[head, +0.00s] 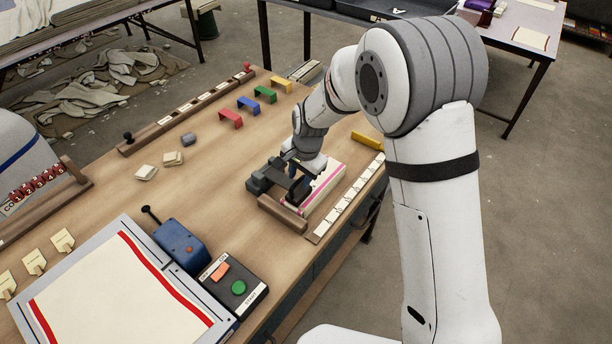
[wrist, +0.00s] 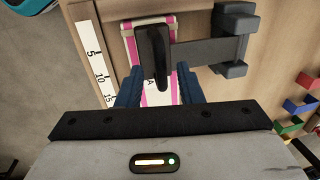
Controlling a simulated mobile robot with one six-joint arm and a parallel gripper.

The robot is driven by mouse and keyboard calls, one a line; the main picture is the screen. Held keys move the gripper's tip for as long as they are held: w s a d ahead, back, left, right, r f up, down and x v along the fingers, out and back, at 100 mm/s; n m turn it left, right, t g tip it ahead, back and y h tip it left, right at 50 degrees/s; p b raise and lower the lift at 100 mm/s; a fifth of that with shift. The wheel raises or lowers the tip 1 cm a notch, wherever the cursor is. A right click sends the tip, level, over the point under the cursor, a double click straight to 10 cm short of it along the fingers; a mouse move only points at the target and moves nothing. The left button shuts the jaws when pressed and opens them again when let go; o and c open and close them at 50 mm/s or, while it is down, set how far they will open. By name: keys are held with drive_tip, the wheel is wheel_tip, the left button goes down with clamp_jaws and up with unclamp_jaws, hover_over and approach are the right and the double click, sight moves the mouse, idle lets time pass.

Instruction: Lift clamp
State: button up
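In the wrist view the clamp handle (wrist: 153,48) stands near the middle, over the cloth (wrist: 146,97). My gripper (head: 298,187) is low over the clamp. Its blue fingers (wrist: 158,80) lie on either side of the handle. Cloth shows between the left finger and the handle, so the fingers look open around it. Contact on the right side is unclear.
A ruler strip (head: 345,198) runs beside the cloth near the table edge. A wooden bar (head: 283,213) lies at the cloth's near end. Coloured brackets (head: 248,103) stand farther back. A blue box (head: 181,243) and a button panel (head: 232,284) stand nearer. The mid-table is mostly clear.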

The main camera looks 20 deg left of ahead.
drive_tip(key=shift+f, duration=0.2)
drive_tip(key=shift+c, duration=0.4)
clamp_jaws()
